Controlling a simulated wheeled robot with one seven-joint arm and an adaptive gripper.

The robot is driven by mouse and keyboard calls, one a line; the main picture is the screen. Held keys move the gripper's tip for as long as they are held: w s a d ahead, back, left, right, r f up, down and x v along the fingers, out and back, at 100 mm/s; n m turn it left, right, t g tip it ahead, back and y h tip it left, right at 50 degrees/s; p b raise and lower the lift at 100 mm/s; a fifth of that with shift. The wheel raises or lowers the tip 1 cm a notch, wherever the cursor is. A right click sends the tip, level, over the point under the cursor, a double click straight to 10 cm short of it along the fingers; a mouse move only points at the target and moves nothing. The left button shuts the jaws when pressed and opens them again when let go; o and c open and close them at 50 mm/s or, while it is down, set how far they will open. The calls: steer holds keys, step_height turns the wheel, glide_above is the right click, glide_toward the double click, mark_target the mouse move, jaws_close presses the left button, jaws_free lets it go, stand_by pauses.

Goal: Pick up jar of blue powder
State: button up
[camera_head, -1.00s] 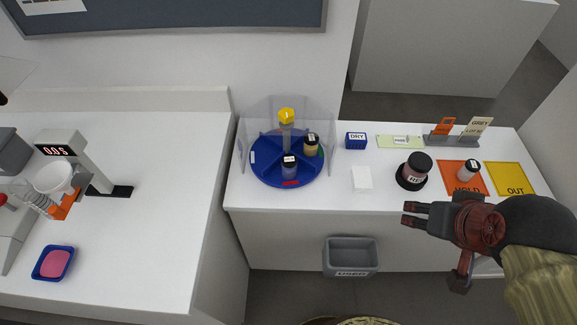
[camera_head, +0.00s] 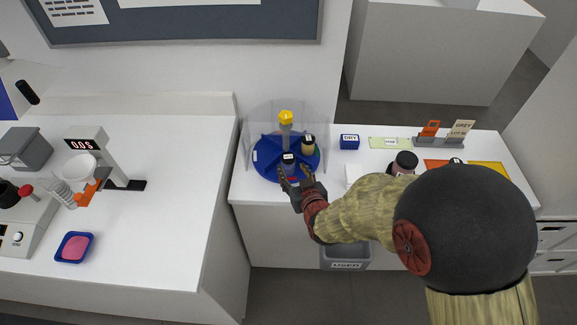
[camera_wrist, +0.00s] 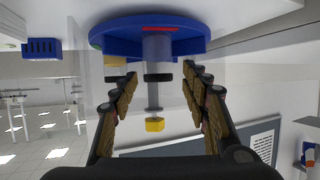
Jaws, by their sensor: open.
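A small jar (camera_head: 288,160) with a dark lid and bluish-grey contents stands upright at the front of the blue round carousel (camera_head: 262,174). In the wrist view, which is upside down, the jar (camera_wrist: 157,50) appears in line with the gap between my fingers. My gripper (camera_head: 294,171) is open at the carousel's front edge, its fingers pointing towards the jar. In the wrist view my gripper (camera_wrist: 159,73) has a finger on each side of the jar, with no clear contact. The jar's lower part is partly hidden in the head view.
Another jar (camera_head: 308,146) with yellowish contents stands behind right, near the central post with its yellow knob (camera_head: 286,117). A clear guard (camera_head: 262,118) surrounds the carousel's back. A blue DRY box (camera_head: 349,142) stands to the right. A grey bin (camera_head: 346,257) hangs below the counter.

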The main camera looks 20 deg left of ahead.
mark_target(290, 165)
steer(key=b+x, duration=0.2)
steer(key=x, duration=0.5)
steer(key=shift+w+f, duration=0.1)
steer(key=shift+w, duration=0.3)
steer(key=c, duration=0.3)
steer(key=c, duration=0.7)
